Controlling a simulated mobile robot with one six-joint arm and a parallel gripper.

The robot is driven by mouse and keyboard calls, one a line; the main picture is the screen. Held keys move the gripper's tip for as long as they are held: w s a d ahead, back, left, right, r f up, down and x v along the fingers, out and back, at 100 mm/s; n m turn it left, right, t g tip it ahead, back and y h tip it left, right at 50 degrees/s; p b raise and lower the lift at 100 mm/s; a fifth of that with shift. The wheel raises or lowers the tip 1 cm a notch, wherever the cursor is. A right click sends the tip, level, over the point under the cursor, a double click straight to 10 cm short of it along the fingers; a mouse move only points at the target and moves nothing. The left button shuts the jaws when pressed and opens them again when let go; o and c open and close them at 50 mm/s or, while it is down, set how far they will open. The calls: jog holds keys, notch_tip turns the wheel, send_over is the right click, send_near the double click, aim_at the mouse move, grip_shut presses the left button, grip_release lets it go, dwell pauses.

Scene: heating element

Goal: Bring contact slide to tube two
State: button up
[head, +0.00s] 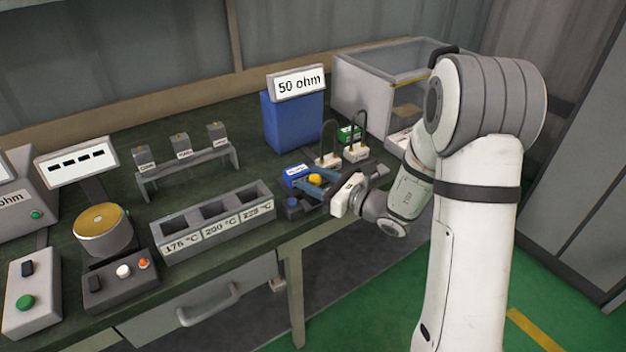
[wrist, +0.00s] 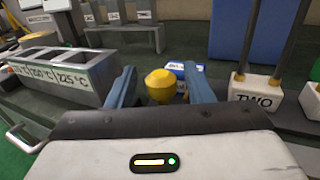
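A yellow knob (wrist: 160,86), which may be the contact slide's handle, stands between the two blue fingers of my gripper (wrist: 160,88). Small gaps show on both sides of it, so my gripper looks open around it. The knob also shows in the head view (head: 315,180), with my gripper (head: 313,187) over the bench's front edge. The knob's base is hidden. A white block marked TWO (wrist: 256,92) carries upright dark tubes and stands right of my right finger, apart from it. It seems to be the left white block (head: 328,160) in the head view.
A blue-and-white labelled piece (wrist: 187,67) lies just behind the knob. Another white tube block (head: 356,153) stands right of TWO. A blue box (head: 292,122) with a 50 ohm sign stands behind. A grey three-well block (head: 214,222) sits to the left, near the bench's front edge.

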grip_shut()
dwell(0.3)
jog(key=shift+w+d, duration=0.1)
